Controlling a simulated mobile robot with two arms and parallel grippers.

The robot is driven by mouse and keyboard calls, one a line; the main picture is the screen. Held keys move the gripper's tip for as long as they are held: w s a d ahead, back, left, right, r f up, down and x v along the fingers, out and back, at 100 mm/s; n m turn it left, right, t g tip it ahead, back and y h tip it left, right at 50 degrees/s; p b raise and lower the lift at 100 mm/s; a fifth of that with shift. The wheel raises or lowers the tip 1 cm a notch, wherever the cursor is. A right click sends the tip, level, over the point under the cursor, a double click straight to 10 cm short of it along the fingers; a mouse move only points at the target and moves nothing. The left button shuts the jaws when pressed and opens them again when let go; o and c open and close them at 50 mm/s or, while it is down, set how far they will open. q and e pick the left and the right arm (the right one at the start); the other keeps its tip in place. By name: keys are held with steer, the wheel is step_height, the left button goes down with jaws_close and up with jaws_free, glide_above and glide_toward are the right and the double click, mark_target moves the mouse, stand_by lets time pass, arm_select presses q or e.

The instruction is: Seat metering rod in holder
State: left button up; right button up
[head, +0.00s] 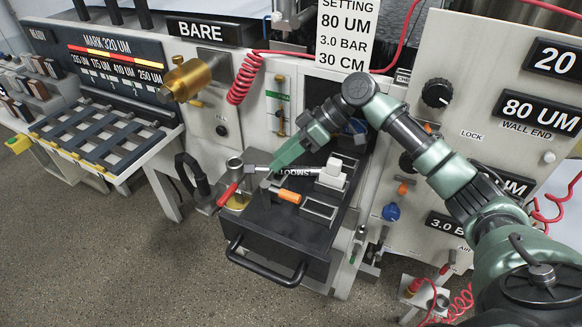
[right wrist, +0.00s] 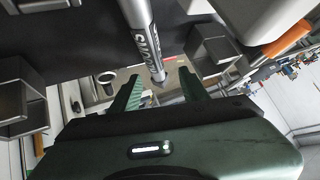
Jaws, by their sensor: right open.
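My right gripper (head: 278,166) reaches over the dark pull-out tray from the right. In the right wrist view its two green fingers (right wrist: 162,90) are apart. A grey metal rod (right wrist: 143,38) with dark lettering, likely the metering rod, comes down from the top of that view, and its tip is near the gap between the fingers. I cannot tell whether it touches them. In the head view, lettering beside the gripper seems to read SMOOTH (head: 292,171). I cannot tell which part is the rod's holder. My left gripper is not in view.
The tray (head: 285,240) carries an orange-handled tool (head: 289,196), a white block (head: 332,174), an empty rectangular frame (head: 320,209) and a red-handled metal post (head: 235,171). A slatted rack (head: 88,140) stands left. A knob panel (head: 455,50) stands right, partly behind my arm.

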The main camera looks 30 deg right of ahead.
steer(key=p+x, duration=0.1)
steer(key=x, duration=0.2)
steer(key=shift+w+a+f, duration=0.15)
steer(key=shift+w+f, duration=0.05)
steer(key=shift+f, duration=0.05)
steer(key=shift+w+a+f, duration=0.1)
steer(key=shift+a+f, duration=0.05)
steer(key=shift+f, duration=0.1)
jaws_close()
steer(key=shift+r, duration=0.1)
steer(key=shift+r, duration=0.5)
step_height(320, 180, up, 19)
steer(key=b, duration=0.3)
steer(key=shift+b, duration=0.3)
